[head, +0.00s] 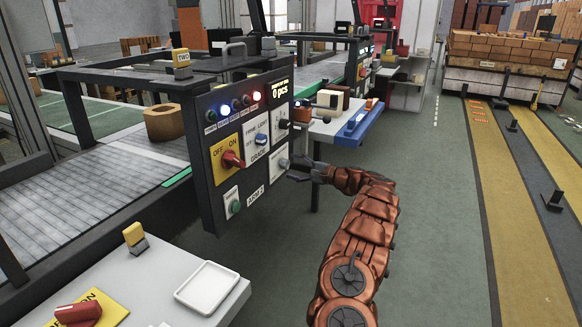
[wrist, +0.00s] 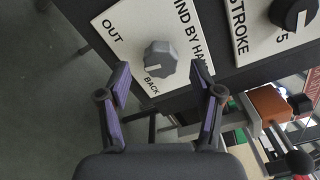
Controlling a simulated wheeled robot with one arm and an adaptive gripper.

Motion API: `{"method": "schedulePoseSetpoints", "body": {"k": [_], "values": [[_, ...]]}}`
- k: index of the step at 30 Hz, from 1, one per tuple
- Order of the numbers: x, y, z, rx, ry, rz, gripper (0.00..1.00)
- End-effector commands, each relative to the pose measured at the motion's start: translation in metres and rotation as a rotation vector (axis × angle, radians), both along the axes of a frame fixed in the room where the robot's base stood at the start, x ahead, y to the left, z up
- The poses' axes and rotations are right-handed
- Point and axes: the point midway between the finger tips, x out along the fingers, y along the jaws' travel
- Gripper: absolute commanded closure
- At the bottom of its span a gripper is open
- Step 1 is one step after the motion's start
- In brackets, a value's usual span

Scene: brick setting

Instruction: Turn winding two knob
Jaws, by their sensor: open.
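The winding knob (wrist: 160,58) is a grey ridged dial on a white plate marked OUT, BACK and, partly hidden, "ND BY HA". In the head view the knob (head: 283,163) is small, low on the right side of the dark control panel of the station tagged TWO. My gripper (wrist: 160,75) is open, one finger on each side of the knob in the picture, with the knob at or just past the tips. I cannot tell if they touch. In the head view my gripper (head: 300,168) is at the panel's right edge.
A red OFF/ON switch (head: 232,159), a grade dial (head: 261,139) and a green button (head: 235,206) share the panel. A black stroke knob (wrist: 296,14) is close by at upper right in the wrist view.

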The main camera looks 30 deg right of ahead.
Motion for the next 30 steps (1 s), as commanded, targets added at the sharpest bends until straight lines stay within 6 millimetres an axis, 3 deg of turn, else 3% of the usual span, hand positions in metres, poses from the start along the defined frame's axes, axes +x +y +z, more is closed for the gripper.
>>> {"method": "schedulePoseSetpoints", "body": {"k": [9, 15, 21, 30], "values": [[-0.052, -0.033, 0.002, 0.001, -0.002, -0.004, 0.35], [-0.076, -0.046, 0.001, 0.001, -0.003, 0.001, 0.35], [-0.087, -0.053, 0.001, 0.001, -0.002, -0.001, 0.35], [-0.088, -0.053, 0.001, 0.001, -0.001, 0.0, 0.35]]}}
